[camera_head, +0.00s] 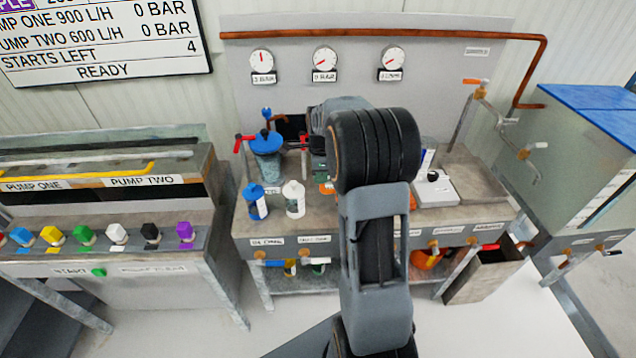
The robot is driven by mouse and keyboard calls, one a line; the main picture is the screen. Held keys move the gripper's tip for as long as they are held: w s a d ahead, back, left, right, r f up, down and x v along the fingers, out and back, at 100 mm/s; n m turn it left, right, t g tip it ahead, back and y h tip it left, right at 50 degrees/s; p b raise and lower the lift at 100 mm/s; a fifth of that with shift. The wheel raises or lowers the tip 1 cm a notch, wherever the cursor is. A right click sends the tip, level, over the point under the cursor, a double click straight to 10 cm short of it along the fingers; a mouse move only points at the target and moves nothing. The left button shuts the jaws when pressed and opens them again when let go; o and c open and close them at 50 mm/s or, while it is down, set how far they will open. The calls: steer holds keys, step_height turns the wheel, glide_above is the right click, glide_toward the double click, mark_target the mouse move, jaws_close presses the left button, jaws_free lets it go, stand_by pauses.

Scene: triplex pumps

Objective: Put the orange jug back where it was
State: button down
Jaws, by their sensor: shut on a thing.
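An orange rounded thing (427,259), which looks like the orange jug, lies on the lower shelf under the bench, right of my arm and partly hidden. Smaller orange patches show at bench level on both sides of my arm; I cannot tell what they belong to. My gripper (298,143) is mostly hidden behind my wrist. Its dark end points left, beside a blue-topped vessel (267,145) on the bench. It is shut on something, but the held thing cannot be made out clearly.
A blue bottle (256,203) and a white bottle (294,200) stand at the bench's front left. A white boxy device (436,190) stands at right. A control panel with coloured knobs (117,233) is at left.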

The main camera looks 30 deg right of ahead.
steer(key=shift+w+a+f, duration=0.1)
steer(key=shift+w+f, duration=0.15)
steer(key=shift+f, duration=0.8)
steer(key=shift+w+a+f, duration=0.1)
steer(key=shift+w+f, duration=0.1)
steer(key=shift+f, duration=0.95)
steer(key=c, duration=1.1)
jaws_free()
step_height(320, 180, up, 11)
steer(key=s+a+r+n+t, duration=0.2)
steer(key=s+a+r+n, duration=0.2)
steer(key=s+a+n, duration=0.6)
steer(key=s+a+f+n+t, duration=0.1)
steer(key=s+a+f+n, duration=0.2)
steer(key=s+n, duration=0.6)
steer(key=shift+s+a+f+n+t, duration=0.25)
steer(key=shift+a+n, duration=0.95)
steer(key=shift+n, duration=1)
steer(key=shift+r, duration=0.1)
